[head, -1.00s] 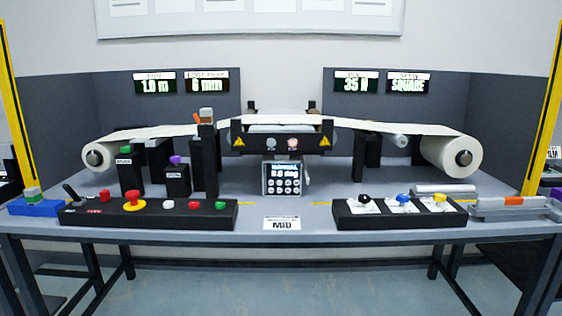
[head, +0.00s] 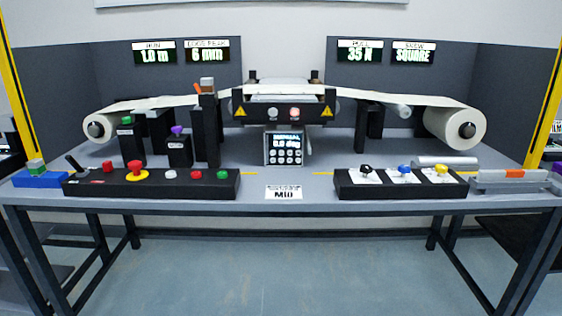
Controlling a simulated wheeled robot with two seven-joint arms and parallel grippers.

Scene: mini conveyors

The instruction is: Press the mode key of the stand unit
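The stand unit (head: 284,148) is a small grey panel with a lit display and several round dark keys below it. It stands upright at the middle of the bench, under the black machine head. The key labels are too small to read, so I cannot tell which one is the mode key. Neither of my grippers is in the head view.
A black control box (head: 105,188) with coloured buttons and a lever lies front left. Another box (head: 400,188) with three knobs lies front right. White rolls (head: 455,130) flank the machine.

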